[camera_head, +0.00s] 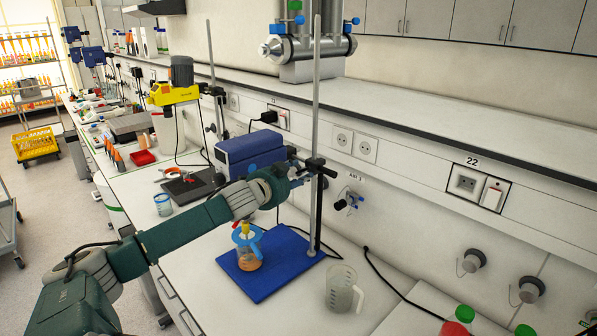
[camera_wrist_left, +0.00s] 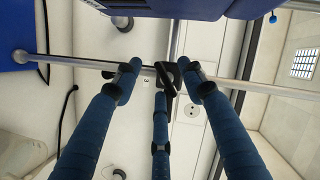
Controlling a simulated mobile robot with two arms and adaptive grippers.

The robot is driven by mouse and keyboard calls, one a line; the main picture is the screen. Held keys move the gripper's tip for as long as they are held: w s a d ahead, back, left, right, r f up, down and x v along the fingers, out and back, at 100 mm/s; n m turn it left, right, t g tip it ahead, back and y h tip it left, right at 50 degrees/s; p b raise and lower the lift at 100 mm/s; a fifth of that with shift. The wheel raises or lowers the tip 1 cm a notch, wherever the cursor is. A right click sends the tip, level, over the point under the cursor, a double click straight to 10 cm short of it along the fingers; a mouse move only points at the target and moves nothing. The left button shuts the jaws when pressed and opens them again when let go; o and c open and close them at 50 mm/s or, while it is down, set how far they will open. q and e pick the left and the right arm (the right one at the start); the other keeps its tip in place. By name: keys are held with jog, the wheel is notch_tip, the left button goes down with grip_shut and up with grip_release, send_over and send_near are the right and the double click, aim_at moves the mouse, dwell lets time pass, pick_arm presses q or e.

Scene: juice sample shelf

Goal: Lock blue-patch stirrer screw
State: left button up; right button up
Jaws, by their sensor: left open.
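The blue stirrer (camera_head: 243,148) is a box-shaped unit held beside an upright metal rod (camera_head: 316,110). A black clamp (camera_head: 318,168) sits on the rod near the stirrer. My left gripper (camera_head: 298,170) reaches in front of the stirrer to the clamp. In the left wrist view the three blue fingers of my left gripper (camera_wrist_left: 160,78) are spread around a dark screw or knob (camera_wrist_left: 168,84). The fingers are open; I cannot tell whether any of them touches it. The stirrer's blue housing (camera_wrist_left: 180,8) shows at the top. My right gripper is not in view.
A yellow stirrer (camera_head: 173,94) stands further back. A wall shelf (camera_head: 430,108) runs behind the rod.

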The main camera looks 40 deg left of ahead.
pick_arm(q)
jog(key=shift+w+d, duration=0.1)
jog(key=shift+w, duration=0.4)
grip_shut()
jog(key=shift+f, duration=0.1)
